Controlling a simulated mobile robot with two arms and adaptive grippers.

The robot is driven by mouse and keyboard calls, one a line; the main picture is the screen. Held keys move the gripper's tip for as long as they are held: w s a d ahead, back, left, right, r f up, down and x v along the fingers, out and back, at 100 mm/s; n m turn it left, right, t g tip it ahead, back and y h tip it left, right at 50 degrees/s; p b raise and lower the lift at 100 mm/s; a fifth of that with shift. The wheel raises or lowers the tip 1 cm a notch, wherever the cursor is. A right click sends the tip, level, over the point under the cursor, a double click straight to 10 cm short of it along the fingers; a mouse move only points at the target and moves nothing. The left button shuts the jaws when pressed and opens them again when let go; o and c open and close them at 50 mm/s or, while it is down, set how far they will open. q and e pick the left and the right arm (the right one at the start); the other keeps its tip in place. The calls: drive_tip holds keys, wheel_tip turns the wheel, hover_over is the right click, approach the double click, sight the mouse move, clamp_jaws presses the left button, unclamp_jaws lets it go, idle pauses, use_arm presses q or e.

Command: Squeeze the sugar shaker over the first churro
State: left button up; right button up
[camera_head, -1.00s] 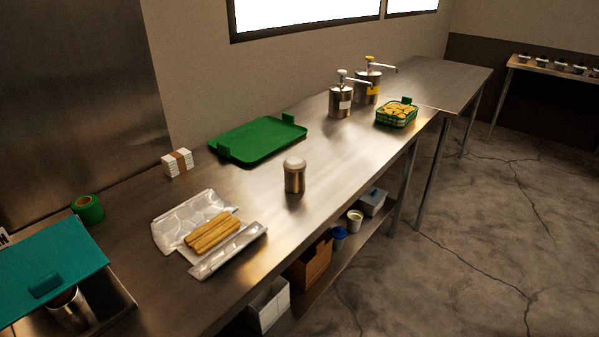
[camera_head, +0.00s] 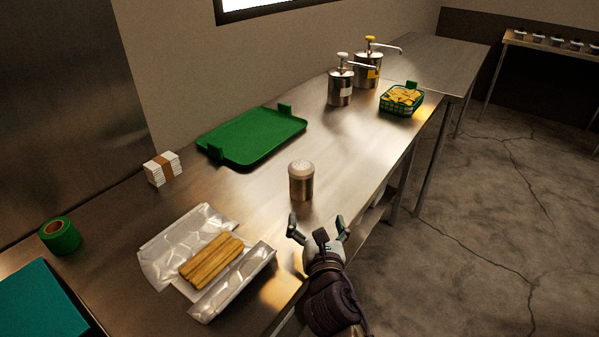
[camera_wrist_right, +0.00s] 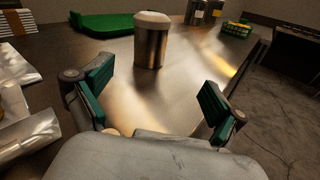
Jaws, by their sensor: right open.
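The sugar shaker (camera_head: 301,182), a metal cylinder with a pale domed top, stands upright on the steel counter. It also shows in the right wrist view (camera_wrist_right: 151,42), ahead of the fingers. Several golden churros (camera_head: 211,261) lie side by side in an open foil-like wrapper (camera_head: 165,255) at the lower left; I cannot tell which is the first. My right gripper (camera_head: 316,226) is open and empty, just in front of the shaker at the counter's front edge, apart from it. The right wrist view shows its two green-padded fingers (camera_wrist_right: 157,98) spread wide. My left gripper is not in view.
A green tray (camera_head: 250,136) lies behind the shaker. Two pump dispensers (camera_head: 341,88) and a green basket of yellow pieces (camera_head: 401,99) stand farther back. A paper stack (camera_head: 163,168) and green tape roll (camera_head: 60,236) are at left. Counter around the shaker is clear.

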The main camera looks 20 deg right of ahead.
sight(302, 181)
drive_tip(key=w, duration=0.1)
drive_tip(key=w+r+n, duration=0.1)
drive_tip(key=w+n, duration=0.1)
drive_tip(key=w, duration=0.1)
drive_tip(key=shift+a+r+t, duration=0.2)
drive_tip(key=shift+r+t, duration=0.05)
drive_tip(key=shift+t, duration=0.15)
drive_tip(key=x, duration=0.5)
drive_tip(key=shift+w, duration=0.25)
drive_tip(key=x, duration=0.5)
drive_tip(key=shift+w+a+p, duration=0.2)
drive_tip(key=shift+w+p, duration=0.1)
drive_tip(key=shift+w+d, duration=0.1)
drive_tip(key=shift+w, duration=0.2)
drive_tip(key=shift+s, duration=0.1)
drive_tip(key=shift+c, duration=0.5)
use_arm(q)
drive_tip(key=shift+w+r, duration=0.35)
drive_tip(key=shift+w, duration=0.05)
use_arm(e)
drive_tip(key=c, duration=1.3)
